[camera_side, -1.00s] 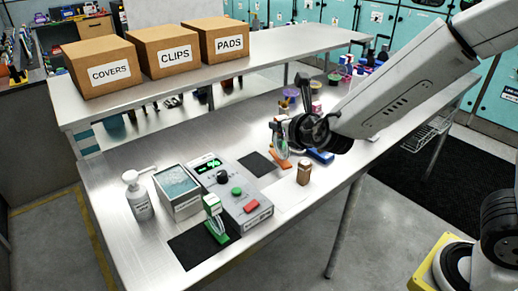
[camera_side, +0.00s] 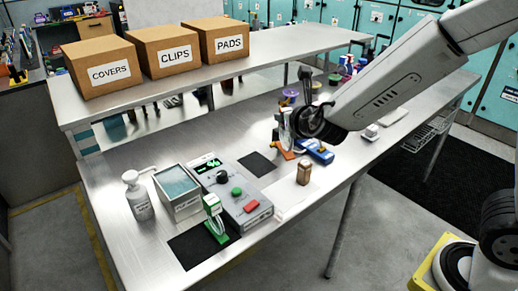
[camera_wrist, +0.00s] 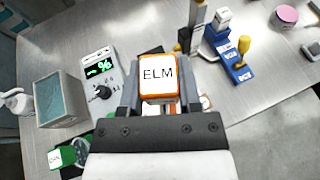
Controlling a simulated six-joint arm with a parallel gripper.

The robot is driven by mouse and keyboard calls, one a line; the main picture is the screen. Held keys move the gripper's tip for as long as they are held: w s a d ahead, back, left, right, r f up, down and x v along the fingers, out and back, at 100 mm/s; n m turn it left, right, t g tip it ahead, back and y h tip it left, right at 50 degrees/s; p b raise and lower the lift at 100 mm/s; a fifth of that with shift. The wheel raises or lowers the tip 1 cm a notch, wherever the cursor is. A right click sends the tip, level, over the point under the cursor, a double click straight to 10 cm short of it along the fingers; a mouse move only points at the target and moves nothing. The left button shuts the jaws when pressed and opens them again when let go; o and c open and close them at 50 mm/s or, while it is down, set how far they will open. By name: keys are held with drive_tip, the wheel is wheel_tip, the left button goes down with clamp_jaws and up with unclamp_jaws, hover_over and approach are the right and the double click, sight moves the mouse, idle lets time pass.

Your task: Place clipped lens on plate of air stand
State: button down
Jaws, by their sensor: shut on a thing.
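My gripper (camera_wrist: 160,88) is shut on an orange-edged clip (camera_wrist: 158,75) with a white face marked ELM. In the side view the orange clip (camera_side: 283,153) shows low under the wrist, above the far part of the bench. The clipped lens is mostly hidden by the clip in the wrist view, and I cannot make out its lower edge. A blue stand (camera_wrist: 214,42) with a white block and a post is beyond the clip to the right; it also shows in the side view (camera_side: 318,156). I cannot tell whether the clip touches anything.
A grey control box (camera_side: 238,190) with a green display stands by an open bath (camera_side: 177,190) and a pump bottle (camera_side: 138,197). A green clip (camera_side: 213,212) stands on a black mat (camera_side: 188,253). A brown bottle (camera_side: 304,173) is near the front edge.

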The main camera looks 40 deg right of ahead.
drive_tip(key=shift+w+a+r+m+h, duration=0.1)
drive_tip(key=shift+w+a+m+h, duration=0.05)
drive_tip(key=shift+a, duration=0.3)
drive_tip(key=shift+w+a+r+m+h, duration=0.1)
drive_tip(key=shift+w+a+m+h, duration=0.05)
drive_tip(key=shift+a, duration=0.3)
drive_tip(key=shift+w+f, duration=0.1)
drive_tip(key=w+f, duration=0.9)
drive_tip(key=w, duration=0.4)
drive_tip(key=shift+w+a, duration=0.15)
drive_tip(key=shift+a, duration=0.25)
drive_tip(key=shift+f, duration=0.15)
drive_tip(key=shift+w+f, duration=0.15)
drive_tip(key=shift+f, duration=0.75)
drive_tip(key=shift+w+f, duration=0.1)
drive_tip(key=shift+f, duration=0.8)
drive_tip(key=shift+f, duration=0.2)
